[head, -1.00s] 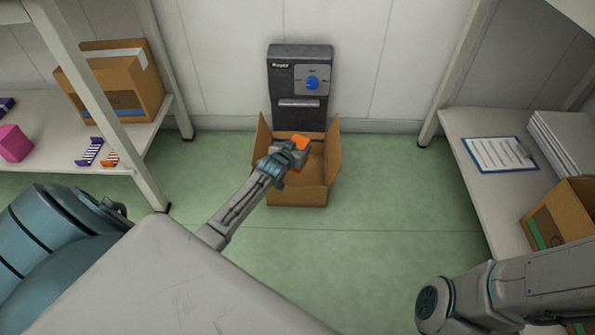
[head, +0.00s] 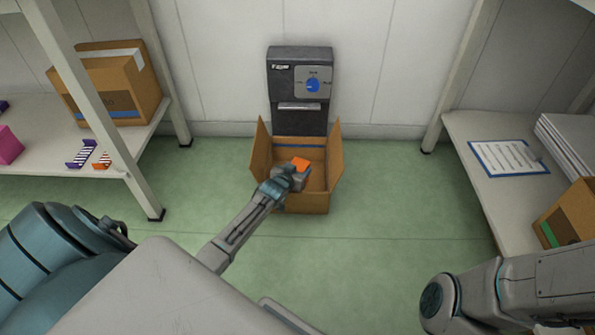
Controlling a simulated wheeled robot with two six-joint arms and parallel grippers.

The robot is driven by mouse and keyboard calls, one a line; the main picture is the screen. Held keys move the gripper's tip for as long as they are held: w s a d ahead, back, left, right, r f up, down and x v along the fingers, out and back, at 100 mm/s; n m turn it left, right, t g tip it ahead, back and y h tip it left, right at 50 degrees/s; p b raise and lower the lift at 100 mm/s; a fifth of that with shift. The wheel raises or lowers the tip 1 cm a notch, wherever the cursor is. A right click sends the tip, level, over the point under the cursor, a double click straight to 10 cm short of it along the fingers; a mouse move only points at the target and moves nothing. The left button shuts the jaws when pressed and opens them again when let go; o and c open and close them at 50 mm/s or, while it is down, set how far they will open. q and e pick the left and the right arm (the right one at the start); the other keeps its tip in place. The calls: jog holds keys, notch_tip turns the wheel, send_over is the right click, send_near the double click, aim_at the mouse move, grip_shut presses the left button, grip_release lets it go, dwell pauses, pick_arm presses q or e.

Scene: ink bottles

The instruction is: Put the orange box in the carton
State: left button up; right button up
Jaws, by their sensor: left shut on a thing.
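The orange box (head: 301,164) shows at the tip of my left gripper (head: 294,172), which is shut on it. The gripper hides part of the box. The carton (head: 307,203) stands open on the green floor, its side flaps spread. The left gripper and the orange box are over the carton's opening; how deep they are cannot be told. My right arm (head: 480,295) comes in at the lower right, and its gripper is not in view.
A dark machine with a blue knob (head: 313,85) stands behind the carton against the wall. A shelf (head: 60,160) on the left holds a cardboard box (head: 125,85), a pink box (head: 8,146) and small striped items. A right shelf (head: 515,210) holds a clipboard (head: 506,157).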

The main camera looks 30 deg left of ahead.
pick_arm(q)
jog(key=shift+f, duration=0.1)
jog(key=shift+f, duration=0.35)
